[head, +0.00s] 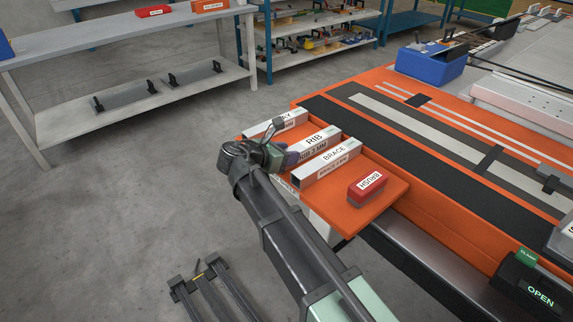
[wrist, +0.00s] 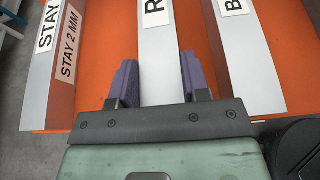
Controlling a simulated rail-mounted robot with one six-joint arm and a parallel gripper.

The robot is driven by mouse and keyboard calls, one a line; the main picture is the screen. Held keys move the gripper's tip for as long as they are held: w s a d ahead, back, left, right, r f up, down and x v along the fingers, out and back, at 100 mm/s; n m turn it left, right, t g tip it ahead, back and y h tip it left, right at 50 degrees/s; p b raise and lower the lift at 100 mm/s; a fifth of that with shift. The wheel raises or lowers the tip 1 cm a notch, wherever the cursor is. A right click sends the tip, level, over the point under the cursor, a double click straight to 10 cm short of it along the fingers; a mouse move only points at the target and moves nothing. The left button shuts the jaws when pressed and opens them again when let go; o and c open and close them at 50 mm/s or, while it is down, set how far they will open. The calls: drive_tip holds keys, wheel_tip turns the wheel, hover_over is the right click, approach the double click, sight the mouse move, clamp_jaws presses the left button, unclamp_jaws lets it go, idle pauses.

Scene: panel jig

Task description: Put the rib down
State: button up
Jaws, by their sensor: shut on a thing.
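The rib (head: 317,143) is a pale grey bar with a white RIB label. It lies between the stay (head: 275,124) and the brace (head: 326,165) over an orange side shelf (head: 371,211). In the wrist view the rib (wrist: 160,50) runs straight ahead between the purple fingers. My gripper (wrist: 158,85) is shut on the rib near its close end, with a finger on each side. In the head view my gripper (head: 290,156) is at the rib's left end. Whether the rib's underside touches the shelf is hidden.
The stay (wrist: 68,60) and brace (wrist: 240,55) flank the rib with narrow orange gaps. A red brush block (head: 367,187) sits on the shelf near the brace. The orange jig table (head: 440,215) adjoins the shelf, with a blue bin (head: 432,66) farther back. A panel reads OPEN (head: 540,295).

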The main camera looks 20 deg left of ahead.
drive_tip(key=shift+r, duration=0.1)
drive_tip(key=o, duration=0.6)
drive_tip(key=shift+f, duration=0.2)
drive_tip(key=o, duration=0.5)
drive_tip(key=shift+r, duration=0.1)
